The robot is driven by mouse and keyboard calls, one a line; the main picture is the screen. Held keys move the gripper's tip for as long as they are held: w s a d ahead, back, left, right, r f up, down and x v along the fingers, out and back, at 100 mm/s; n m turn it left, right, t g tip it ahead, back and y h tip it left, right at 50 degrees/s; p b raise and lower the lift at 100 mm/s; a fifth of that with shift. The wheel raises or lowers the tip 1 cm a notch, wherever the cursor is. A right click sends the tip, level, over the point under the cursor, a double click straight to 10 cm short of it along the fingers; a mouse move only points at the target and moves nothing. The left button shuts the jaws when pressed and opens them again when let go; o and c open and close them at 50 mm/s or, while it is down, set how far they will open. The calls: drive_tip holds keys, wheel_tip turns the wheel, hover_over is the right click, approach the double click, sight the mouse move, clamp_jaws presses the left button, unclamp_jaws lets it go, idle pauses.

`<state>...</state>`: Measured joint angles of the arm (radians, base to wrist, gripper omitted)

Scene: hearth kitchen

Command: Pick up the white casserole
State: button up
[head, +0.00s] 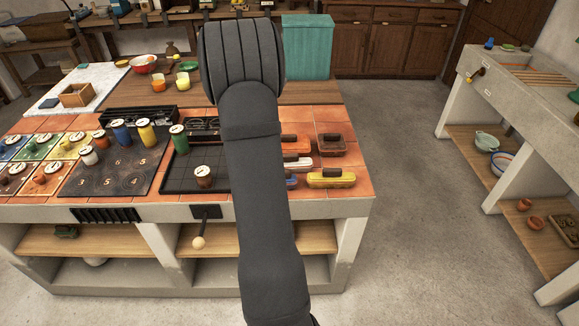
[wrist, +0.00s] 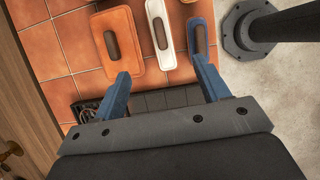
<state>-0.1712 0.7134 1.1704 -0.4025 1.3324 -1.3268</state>
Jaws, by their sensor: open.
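The white casserole (wrist: 153,11) is long and narrow with a dark handle along its lid. In the wrist view it stands between an orange casserole (wrist: 127,62) on the left and a blue casserole (wrist: 191,45) on the right. In the head view the white casserole (head: 301,166) shows just right of my arm, partly hidden by it. My gripper (wrist: 161,76) is open and empty. In the wrist view its blue fingers lie to either side of the white casserole's line, the fingertips overlapping the lower ends of its neighbours. My gripper's fingers are hidden in the head view.
A yellow casserole (head: 331,180) and a red-brown casserole (head: 331,145) stand close by on the orange tiles. A dark grill tray (wrist: 150,101) lies below the fingers in the wrist view. Several coloured canisters stand left of my arm. Tiles to the right are clear.

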drive_tip(key=x, duration=1.1)
drive_tip(key=shift+d+f, duration=0.1)
drive_tip(key=shift+f, duration=0.15)
drive_tip(key=shift+a+x, duration=0.1)
drive_tip(key=shift+x, duration=1.2)
drive_tip(key=shift+a+x, duration=0.15)
drive_tip(key=shift+x, duration=1.2)
drive_tip(key=c, duration=1.3)
